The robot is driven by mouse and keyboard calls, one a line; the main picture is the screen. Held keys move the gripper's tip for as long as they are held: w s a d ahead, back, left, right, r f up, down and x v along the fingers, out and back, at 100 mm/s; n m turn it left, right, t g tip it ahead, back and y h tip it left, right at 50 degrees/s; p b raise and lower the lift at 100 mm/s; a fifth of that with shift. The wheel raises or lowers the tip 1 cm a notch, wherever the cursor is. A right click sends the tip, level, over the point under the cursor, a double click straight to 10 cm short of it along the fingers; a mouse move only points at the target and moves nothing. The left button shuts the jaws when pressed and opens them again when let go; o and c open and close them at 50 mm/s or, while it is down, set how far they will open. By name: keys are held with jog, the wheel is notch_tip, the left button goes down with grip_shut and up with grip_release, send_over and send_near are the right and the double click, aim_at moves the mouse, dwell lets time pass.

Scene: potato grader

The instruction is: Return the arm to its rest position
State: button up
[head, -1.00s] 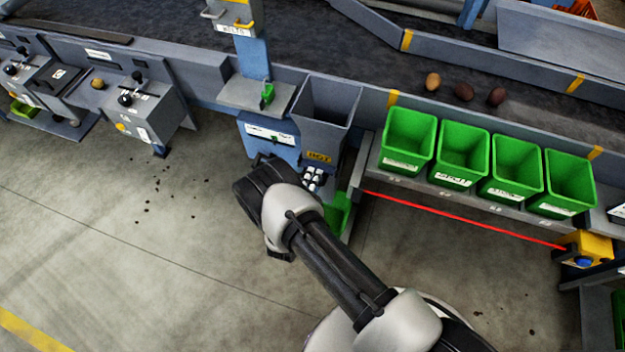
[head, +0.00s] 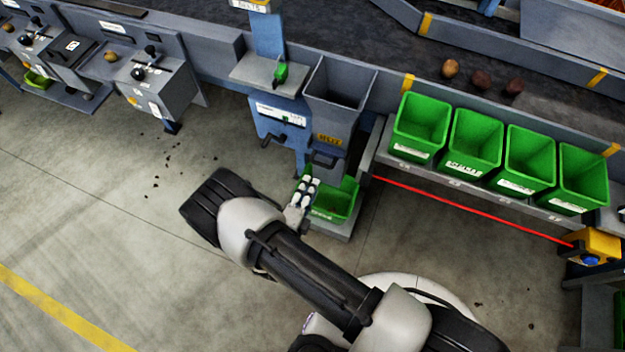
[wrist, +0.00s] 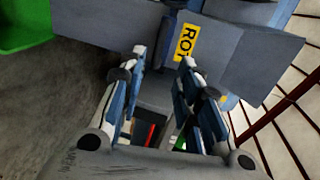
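My arm reaches from the bottom right of the head view toward the grey hopper (head: 338,108) with the yellow label. My gripper (head: 308,188) is in front of and below the hopper and overlaps the green bin (head: 345,207) under it in the picture. In the wrist view my gripper (wrist: 163,57) has its two fingers apart, with nothing held between them. The yellow label (wrist: 187,42), reading "ROT", is just beyond the fingertips. I cannot tell the exact gap to the hopper.
Several green bins (head: 420,125) stand on a shelf at right, with a red line along its edge. A yellow box (head: 598,243) is at far right. Control boxes (head: 160,88) stand at left. The floor (head: 110,235) at left is open.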

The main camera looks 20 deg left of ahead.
jog(key=shift+s, duration=0.1)
dwell(0.5)
jog(key=w+d+r+m+g+h, duration=0.3)
jog(key=w+d+r+m+h, duration=0.15)
jog(key=d+r+m, duration=0.4)
jog(key=w+d+r+m+g+h, duration=0.3)
jog(key=d+r+m+h, duration=0.2)
jog(key=r+m, duration=0.55)
jog(key=s+d+r+m+g, duration=0.5)
jog(key=d+r+m+g, duration=0.2)
jog(key=d+r+m, duration=0.5)
jog(key=s+d+r+m+t+y, duration=0.1)
jog(key=s+r+m+y, duration=0.4)
jog(key=s+m, duration=0.3)
jog(key=s+d+r+m+t+y, duration=0.1)
jog(key=s+r+m+y, duration=0.5)
jog(key=m, duration=0.8)
jog(key=shift+s+d+r, duration=0.15)
jog(key=shift+s+r, duration=0.65)
jog(key=shift+s, duration=0.15)
